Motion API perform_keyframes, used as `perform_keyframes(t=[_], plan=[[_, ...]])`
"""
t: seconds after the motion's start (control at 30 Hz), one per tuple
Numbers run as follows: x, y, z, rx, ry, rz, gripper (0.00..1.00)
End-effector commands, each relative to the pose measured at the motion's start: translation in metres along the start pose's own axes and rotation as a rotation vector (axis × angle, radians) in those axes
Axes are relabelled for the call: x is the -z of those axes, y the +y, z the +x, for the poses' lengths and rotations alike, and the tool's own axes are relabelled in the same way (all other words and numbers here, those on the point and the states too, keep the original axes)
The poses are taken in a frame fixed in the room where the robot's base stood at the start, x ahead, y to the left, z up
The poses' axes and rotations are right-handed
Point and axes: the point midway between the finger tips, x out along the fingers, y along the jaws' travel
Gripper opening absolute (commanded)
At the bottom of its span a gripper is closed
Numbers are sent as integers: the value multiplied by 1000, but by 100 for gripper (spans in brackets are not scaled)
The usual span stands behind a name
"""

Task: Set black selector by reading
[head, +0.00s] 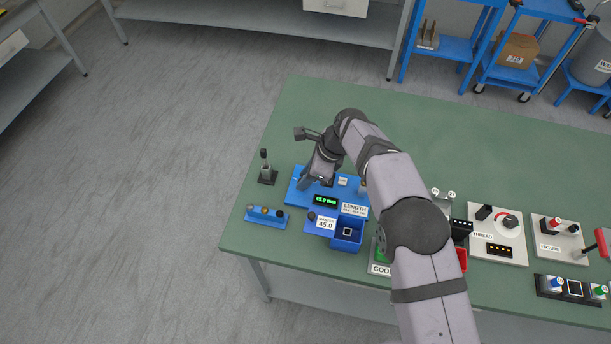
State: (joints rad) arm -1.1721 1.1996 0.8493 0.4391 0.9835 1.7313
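My arm reaches over the green table, and my gripper (307,183) points down at the left end of the blue length gauge (300,196). Its fingertips are too small and partly hidden to tell whether they are open or hold anything. The gauge's display (325,201) shows a green reading that looks like 45.0 mm. A small black upright post with a knob (265,168) stands left of the gauge. A white THREAD panel (510,246) carries a black block (484,212) and a red-marked dial (507,221). I cannot tell which part is the black selector.
A blue bin (347,232) holds a small dark piece. A blue strip with several knobs (266,216) lies at the front left. A FIXTURE panel (559,241) stands right. My forearm hides part of the GOOD bin area. The table's back is clear.

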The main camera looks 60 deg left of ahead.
Motion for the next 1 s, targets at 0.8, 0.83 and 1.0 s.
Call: perform_keyframes(t=[0.8, 0.83, 1.0], plan=[[-1, -3, 1, -93, -3, -229, 2], [-1, -4, 1, -94, -3, -234, 2], [-1, -3, -1, -100, -2, -247, 2]])
